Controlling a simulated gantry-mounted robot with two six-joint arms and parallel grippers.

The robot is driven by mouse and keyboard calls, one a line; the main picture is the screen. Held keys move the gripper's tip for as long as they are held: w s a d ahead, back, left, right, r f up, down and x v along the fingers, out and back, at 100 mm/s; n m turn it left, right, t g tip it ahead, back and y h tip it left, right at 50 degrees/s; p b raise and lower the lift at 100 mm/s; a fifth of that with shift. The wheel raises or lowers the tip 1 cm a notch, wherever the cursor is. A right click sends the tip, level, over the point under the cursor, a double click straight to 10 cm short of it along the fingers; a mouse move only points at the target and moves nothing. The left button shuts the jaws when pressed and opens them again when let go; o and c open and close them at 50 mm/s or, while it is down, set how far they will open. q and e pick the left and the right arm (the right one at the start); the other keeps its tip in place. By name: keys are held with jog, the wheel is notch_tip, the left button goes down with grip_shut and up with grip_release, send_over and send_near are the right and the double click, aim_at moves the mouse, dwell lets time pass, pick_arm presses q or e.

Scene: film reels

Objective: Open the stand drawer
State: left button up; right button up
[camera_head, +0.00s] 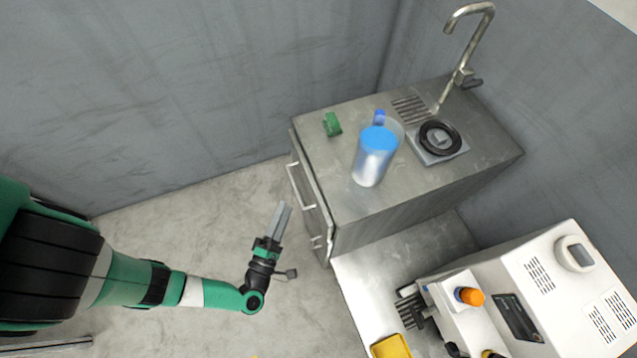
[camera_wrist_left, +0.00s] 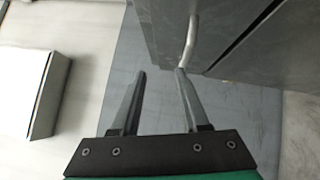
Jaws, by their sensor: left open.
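The metal stand (camera_head: 400,205) stands at the centre right. The panels look shut. My left gripper (camera_head: 284,206) is open and empty, in front of the stand. In the left wrist view my left gripper (camera_wrist_left: 160,73) has its fingers apart. A curved metal handle (camera_wrist_left: 190,42) shows just beyond the right fingertip, on the grey stand front (camera_wrist_left: 225,25). I cannot tell whether they touch. My right gripper is not in view.
On the stand are a blue-and-clear jug (camera_head: 374,155), a green object (camera_head: 332,124), a black ring on a plate (camera_head: 440,138) and a tap (camera_head: 470,45). A white machine (camera_head: 560,275) is at the lower right. The floor (camera_head: 200,225) left of the stand is clear.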

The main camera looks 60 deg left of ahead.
pick_arm(q)
jog(key=m+h+b, duration=0.1)
jog(key=b, duration=0.1)
send_near(295, 186)
jog(key=s+f, duration=0.2)
jog(key=shift+t, duration=0.3)
jog(key=x, duration=0.4)
jog(key=b+x, duration=0.1)
jog(key=x, duration=0.2)
jog(key=d+x, duration=0.1)
jog(key=x, duration=0.3)
jog(key=shift+w+a+r, duration=0.25)
jog(key=shift+w+r, duration=0.2)
jog(key=shift+w, duration=0.1)
pick_arm(e)
notch_tip(295, 186, down, 6)
jog(key=s, duration=0.1)
pick_arm(q)
jog(key=shift+c, duration=0.3)
grip_shut()
